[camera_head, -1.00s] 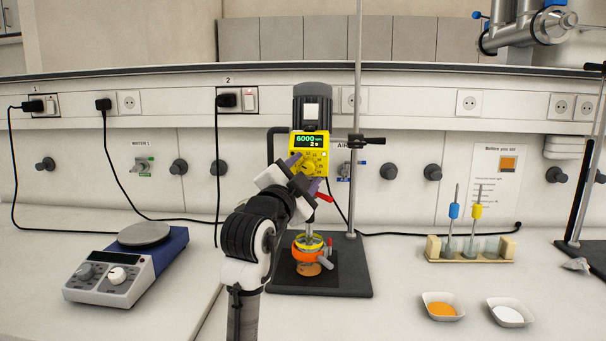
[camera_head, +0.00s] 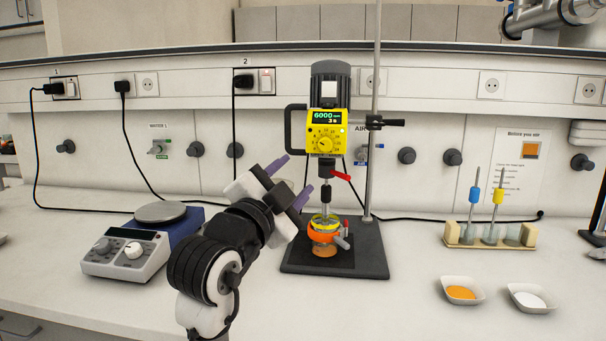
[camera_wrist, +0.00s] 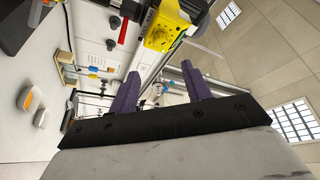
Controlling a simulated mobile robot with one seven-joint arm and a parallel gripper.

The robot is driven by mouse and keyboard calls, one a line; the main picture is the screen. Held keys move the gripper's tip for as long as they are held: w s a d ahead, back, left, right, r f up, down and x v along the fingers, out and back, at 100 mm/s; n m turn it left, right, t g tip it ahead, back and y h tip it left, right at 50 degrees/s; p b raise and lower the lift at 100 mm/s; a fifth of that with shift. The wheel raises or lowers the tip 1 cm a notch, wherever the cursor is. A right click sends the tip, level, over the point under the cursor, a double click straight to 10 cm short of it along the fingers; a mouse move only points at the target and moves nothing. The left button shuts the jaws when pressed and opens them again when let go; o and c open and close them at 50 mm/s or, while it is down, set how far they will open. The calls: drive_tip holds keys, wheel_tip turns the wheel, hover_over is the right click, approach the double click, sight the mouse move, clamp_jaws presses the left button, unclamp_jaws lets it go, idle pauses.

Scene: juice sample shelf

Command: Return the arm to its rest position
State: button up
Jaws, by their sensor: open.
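My gripper (camera_head: 290,178) is open and empty, with two purple fingers spread apart. In the head view it is in the air, in front of and to the left of the yellow overhead mixer (camera_head: 325,135). The mixer's display reads 6000 and 3 s. In the wrist view the purple fingers (camera_wrist: 162,92) show with nothing between them, and the yellow mixer head (camera_wrist: 163,32) is just beyond them.
A hotplate stirrer (camera_head: 130,250) stands at left, close to my arm. At right are a wooden rack (camera_head: 455,236) with blue and yellow tools, a dish of orange powder (camera_head: 460,291) and a dish of white powder (camera_head: 532,299).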

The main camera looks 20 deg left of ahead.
drive_tip(key=shift+s+f, duration=0.1)
drive_tip(key=shift+s, duration=0.4)
